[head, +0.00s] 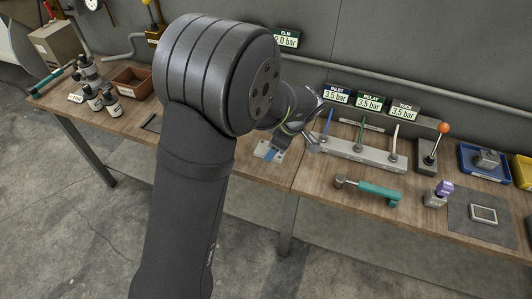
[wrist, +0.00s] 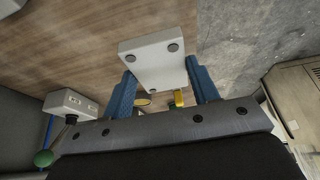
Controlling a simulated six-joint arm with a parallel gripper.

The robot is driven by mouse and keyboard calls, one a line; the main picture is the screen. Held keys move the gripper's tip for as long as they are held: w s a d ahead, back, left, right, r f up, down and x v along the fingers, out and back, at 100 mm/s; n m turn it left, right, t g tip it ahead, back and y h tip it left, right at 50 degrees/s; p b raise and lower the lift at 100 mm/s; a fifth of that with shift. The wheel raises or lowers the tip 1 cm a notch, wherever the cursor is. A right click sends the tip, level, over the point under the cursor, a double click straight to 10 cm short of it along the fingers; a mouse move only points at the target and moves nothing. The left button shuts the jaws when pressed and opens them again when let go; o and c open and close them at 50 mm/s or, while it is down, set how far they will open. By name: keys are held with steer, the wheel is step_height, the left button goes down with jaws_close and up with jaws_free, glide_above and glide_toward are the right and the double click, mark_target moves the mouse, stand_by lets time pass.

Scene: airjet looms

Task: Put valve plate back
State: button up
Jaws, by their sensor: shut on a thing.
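The valve plate (wrist: 150,52) is a flat light-grey piece with dark round screws or holes near its corners. In the wrist view it sits between the two blue fingers of my gripper (wrist: 160,76), which is shut on it. In the head view my gripper (head: 271,153) points down at the bench behind my large dark arm link, left of the grey manifold. A pale bit of the plate (head: 262,148) shows there beside the blue fingers. I cannot tell whether the plate touches the bench or hangs just above it.
The manifold (head: 360,152) carries blue, green and white tubes. A brown bin (head: 131,82) and bottles stand left.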

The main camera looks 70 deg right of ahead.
mark_target(266, 145)
steer(key=w+f, duration=0.1)
steer(key=w+d+f, duration=0.1)
steer(key=w, duration=0.1)
steer(key=shift+d, duration=0.2)
steer(key=shift+f, duration=2)
steer(key=o, duration=1.1)
steer(key=shift+f, duration=0.15)
steer(key=v, duration=1.2)
steer(key=shift+r, duration=0.25)
steer(key=shift+w+f, duration=0.1)
